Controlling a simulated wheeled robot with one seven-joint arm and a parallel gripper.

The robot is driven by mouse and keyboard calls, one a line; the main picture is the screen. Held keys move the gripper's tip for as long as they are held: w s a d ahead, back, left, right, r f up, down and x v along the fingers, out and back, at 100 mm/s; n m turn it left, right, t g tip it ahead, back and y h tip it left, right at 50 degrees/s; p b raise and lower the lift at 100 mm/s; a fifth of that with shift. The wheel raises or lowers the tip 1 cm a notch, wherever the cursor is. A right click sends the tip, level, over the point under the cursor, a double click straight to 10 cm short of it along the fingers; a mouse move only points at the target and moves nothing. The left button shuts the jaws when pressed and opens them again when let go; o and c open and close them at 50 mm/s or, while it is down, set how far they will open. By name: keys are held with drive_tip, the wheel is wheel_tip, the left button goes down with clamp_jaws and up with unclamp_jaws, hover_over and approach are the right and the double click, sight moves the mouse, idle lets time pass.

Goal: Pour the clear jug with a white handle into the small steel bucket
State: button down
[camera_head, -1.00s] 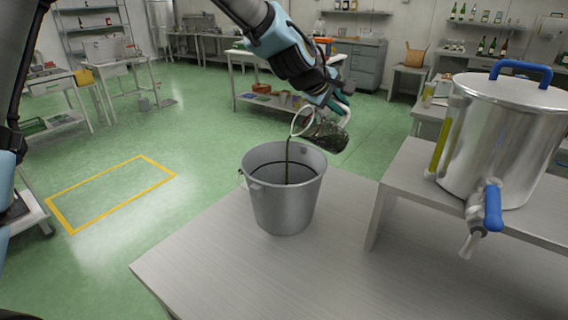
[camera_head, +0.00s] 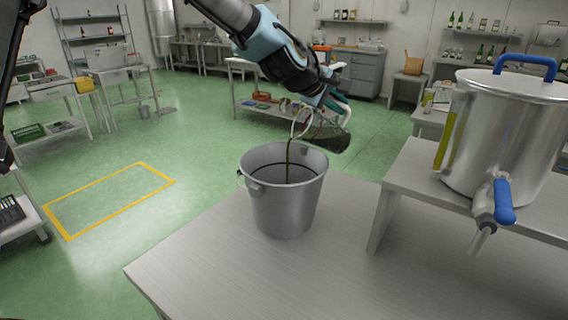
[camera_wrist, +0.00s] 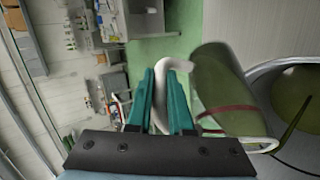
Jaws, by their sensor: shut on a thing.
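The clear jug (camera_head: 328,138) with a white handle is tipped over, its mouth toward the left, above the small steel bucket (camera_head: 283,205). A thin dark stream runs from its mouth down into the bucket. The bucket stands upright on the grey table, with a dark line round its inside. My gripper (camera_head: 330,100) is shut on the jug's white handle. In the wrist view the teal fingers (camera_wrist: 161,98) close round the handle, the jug (camera_wrist: 222,88) lies to their right with greenish liquid and a red band, and the bucket (camera_wrist: 290,68) shows at the right edge.
A large steel tank (camera_head: 500,135) with a blue-handled tap (camera_head: 503,200) stands on a raised shelf (camera_head: 400,180) to the right. The table front (camera_head: 290,280) is clear. A yellow floor outline (camera_head: 108,200) lies to the left. Benches and shelves line the back.

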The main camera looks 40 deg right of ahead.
drive_tip(key=shift+w+a+n+g+h+b, duration=0.15)
drive_tip(key=shift+a+h+b, duration=0.35)
drive_tip(key=shift+b, duration=0.95)
drive_tip(key=shift+w+a+n+g+h+b, duration=0.2)
drive_tip(key=shift+h+b, duration=0.5)
drive_tip(key=shift+b, duration=0.75)
idle(0.4)
drive_tip(key=shift+w+a+r+h+b, duration=0.25)
drive_tip(key=shift+a+r+h+b, duration=0.1)
drive_tip(key=shift+a+b, duration=0.3)
drive_tip(key=shift+w+a+r+h+b, duration=0.25)
drive_tip(key=shift+a+h+b, duration=0.1)
drive_tip(key=shift+a+b, duration=0.3)
idle(0.4)
drive_tip(key=shift+w+a+f+n+h+b, duration=0.15)
drive_tip(key=shift+a+n+h+b, duration=0.3)
drive_tip(key=shift+b, duration=0.6)
